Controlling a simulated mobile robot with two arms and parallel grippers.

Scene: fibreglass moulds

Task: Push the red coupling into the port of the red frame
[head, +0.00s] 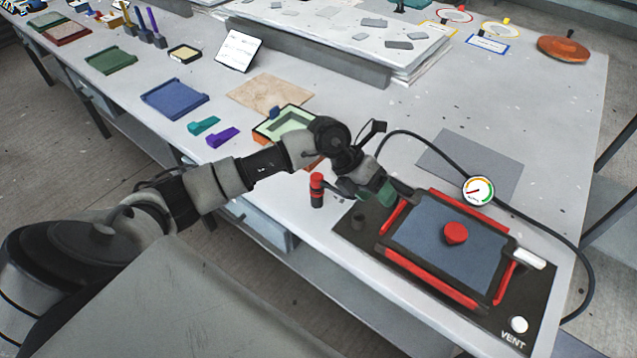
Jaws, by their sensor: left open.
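The red frame (427,276) lies on a dark board at the right end of the table, around a blue-grey sheet. A round red knob-like piece (456,232) sits up in the middle of the sheet; I cannot tell whether it is the port. A small upright piece with a red top and dark lower part, which looks like the red coupling (317,188), stands on the table left of the board. My left gripper (362,191) is open just right of it, over the board's left corner. A dark green part shows at its fingers. I cannot tell whether it touches the coupling. My right gripper is out of view.
A black hose (527,208) loops behind the board. A gauge (478,190), a white-handled part (529,258) and a white VENT button (519,325) are nearby. A grey sheet (470,163) lies behind.

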